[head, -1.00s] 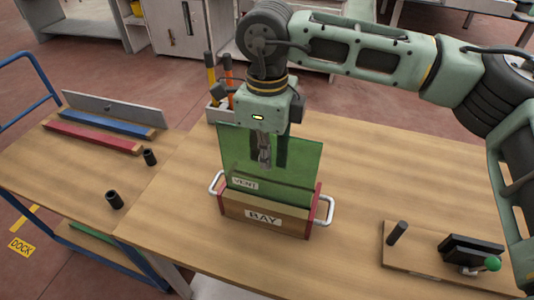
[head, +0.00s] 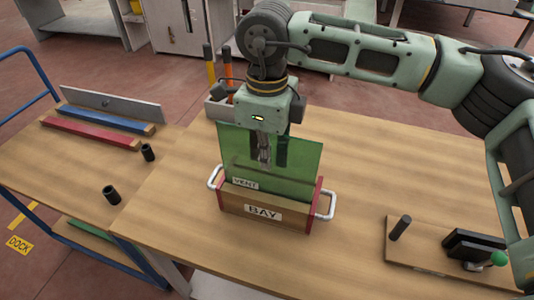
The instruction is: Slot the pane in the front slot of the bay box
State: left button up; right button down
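The green glass pane (head: 297,165) stands upright in the bay box (head: 231,203), its lower edge hidden behind the box's front wall. The box is wooden with red ends, side handles and a BAY label; a VENT label shows behind the front wall. Which slot the pane is in I cannot tell. My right gripper (head: 265,155) points down at the pane's upper middle, with one finger in front of the glass and a dark part seen through or beside it. Whether the fingers press on the pane is unclear. My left gripper is not in view.
A wooden board (head: 410,262) with a black peg and a green-knobbed clamp lies at right. A cart (head: 60,165) at left carries red and blue bars, a grey strip and black cylinders. A tray with tool handles stands behind the box. The table's front is clear.

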jog(key=shift+f+b, duration=0.5)
jog(key=shift+f, duration=0.1)
jog(key=c, duration=1.9)
grip_release()
jog(key=shift+o, duration=0.2)
notch_tip(320, 180, up, 12)
jog(key=shift+w+r, duration=0.1)
